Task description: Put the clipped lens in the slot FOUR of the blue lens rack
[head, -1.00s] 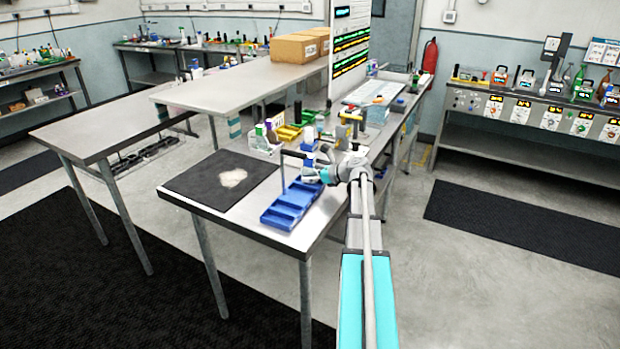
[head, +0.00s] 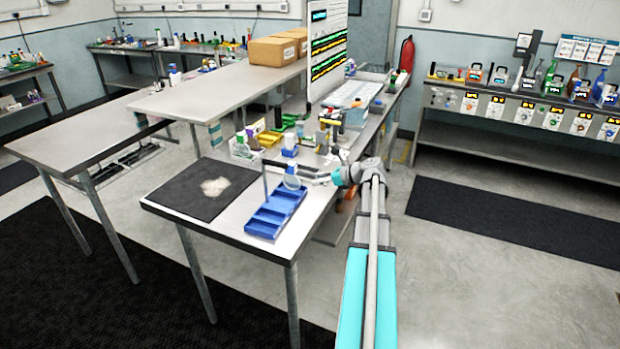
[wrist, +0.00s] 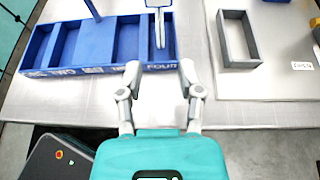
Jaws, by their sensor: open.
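The blue lens rack (head: 272,214) lies near the front of the metal table. It also shows in the wrist view (wrist: 92,70), with TWO and FOUR readable on its front. The clipped lens (wrist: 158,32) stands upright at the right-end compartment above the FOUR label. How deep it sits is unclear. In the head view the lens (head: 292,181) shows as a pale disc at the rack's far end. My gripper (wrist: 160,72) is open and empty, its fingertips in front of the FOUR end and apart from the lens. In the head view my gripper (head: 312,179) is right of the lens.
A blue post (wrist: 92,9) rises from the rack. A grey rectangular frame (wrist: 222,40) lies on a white board to the right. A black mat (head: 182,194) is left of the rack. Bottles and yellow bins (head: 268,139) stand behind. The table's front strip is clear.

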